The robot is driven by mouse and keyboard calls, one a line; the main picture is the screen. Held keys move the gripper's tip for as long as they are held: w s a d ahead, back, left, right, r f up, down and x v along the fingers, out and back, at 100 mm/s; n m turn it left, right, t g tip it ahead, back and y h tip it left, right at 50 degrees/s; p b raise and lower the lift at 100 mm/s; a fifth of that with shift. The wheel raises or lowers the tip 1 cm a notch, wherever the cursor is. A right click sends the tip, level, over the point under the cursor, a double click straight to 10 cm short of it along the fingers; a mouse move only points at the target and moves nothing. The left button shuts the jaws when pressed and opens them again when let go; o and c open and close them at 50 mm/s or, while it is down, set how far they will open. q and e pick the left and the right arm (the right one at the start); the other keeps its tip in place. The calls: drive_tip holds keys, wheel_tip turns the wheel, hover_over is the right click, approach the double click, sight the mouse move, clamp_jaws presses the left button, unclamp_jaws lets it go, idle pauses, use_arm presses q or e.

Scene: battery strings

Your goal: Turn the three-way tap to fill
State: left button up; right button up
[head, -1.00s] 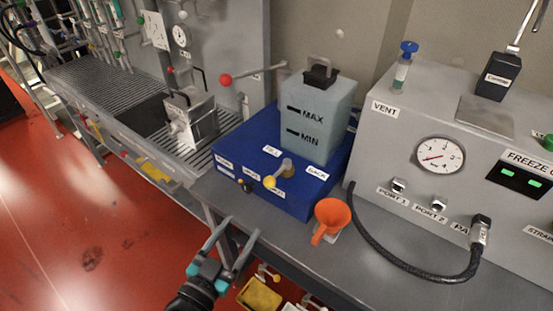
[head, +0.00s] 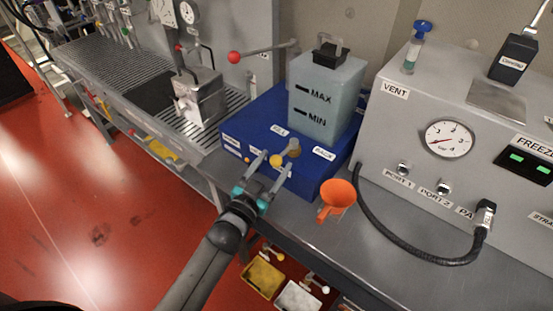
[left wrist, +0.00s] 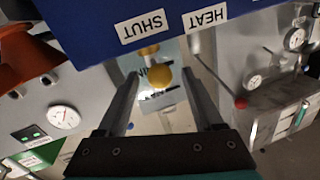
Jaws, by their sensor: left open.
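The three-way tap shows as a yellow ball knob (head: 276,160) on a short lever from a brass post (head: 294,149), on top of the blue box (head: 236,132). The lever points toward the front of the box, between the FILL label (head: 279,130) and the BACK label (head: 323,153) on the far side. My left gripper (head: 272,163) is open, its fingers on either side of the knob. In the left wrist view the knob (left wrist: 160,77) appears between the open fingers; contact cannot be told. The SHUT label (left wrist: 142,27) shows there. My right gripper is not in view.
A translucent tank (head: 318,105) with MAX and MIN marks stands on the box behind the tap. An orange funnel (head: 337,196) stands to the right. A black hose (head: 385,225) curves across the bench. A lever with a red ball (head: 234,58) is at the back left.

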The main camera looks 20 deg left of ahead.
sight(284, 153)
use_arm(q)
drive_tip(key=shift+w+d, duration=0.15)
drive_tip(key=shift+w, duration=0.9)
clamp_jaws()
idle(0.8)
